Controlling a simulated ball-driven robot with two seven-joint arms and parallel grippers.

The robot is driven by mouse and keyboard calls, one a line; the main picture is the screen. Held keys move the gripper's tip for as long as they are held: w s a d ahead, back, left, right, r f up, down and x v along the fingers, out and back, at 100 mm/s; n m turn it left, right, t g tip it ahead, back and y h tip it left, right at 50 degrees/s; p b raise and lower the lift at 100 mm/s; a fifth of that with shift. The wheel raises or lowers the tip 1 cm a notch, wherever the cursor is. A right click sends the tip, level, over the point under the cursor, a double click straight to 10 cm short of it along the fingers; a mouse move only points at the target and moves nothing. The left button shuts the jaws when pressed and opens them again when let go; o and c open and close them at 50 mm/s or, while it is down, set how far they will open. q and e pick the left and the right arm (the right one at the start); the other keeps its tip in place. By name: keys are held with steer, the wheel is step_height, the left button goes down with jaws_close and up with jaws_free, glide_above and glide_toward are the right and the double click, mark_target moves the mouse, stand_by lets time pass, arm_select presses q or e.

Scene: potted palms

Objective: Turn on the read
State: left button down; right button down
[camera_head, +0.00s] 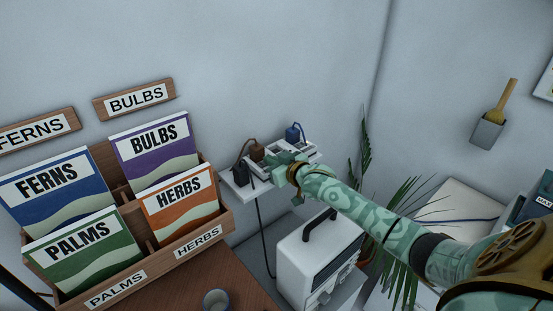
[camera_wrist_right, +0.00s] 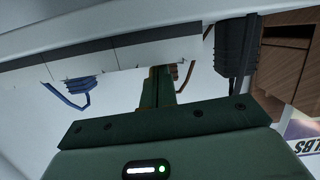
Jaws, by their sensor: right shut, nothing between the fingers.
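A white power strip (camera_head: 304,152) lies on a small wall shelf (camera_head: 236,188). It also shows along the top of the right wrist view (camera_wrist_right: 110,52). A black plug (camera_head: 240,171), a brown plug (camera_head: 257,151) and a blue plug (camera_head: 292,134) stand in it. In the wrist view the blue plug (camera_wrist_right: 77,87) is at left and the black plug (camera_wrist_right: 236,50) at right. My right gripper (camera_head: 276,162) is shut and empty at the strip, in front of the brown plug. Its fingers (camera_wrist_right: 160,84) reach the strip's edge; I cannot tell if they touch. The switches there are hidden or unclear.
A wooden rack (camera_head: 215,232) with seed packets stands at left on a brown desk (camera_head: 190,285). A white appliance with a dark handle (camera_head: 310,255) stands below the shelf. Palm leaves (camera_head: 365,150) rise behind my right arm. A black cable (camera_head: 262,230) hangs from the shelf.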

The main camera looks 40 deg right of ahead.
steer(key=r+p, duration=0.3)
steer(key=s+r+p, duration=0.1)
steer(key=r+p, duration=0.1)
steer(key=shift+d, duration=0.3)
steer(key=p+v, duration=0.2)
steer(key=v, duration=0.6)
steer(key=shift+s+d+f, duration=0.2)
steer(key=shift+s+f, duration=0.1)
steer(key=shift+s, duration=0.15)
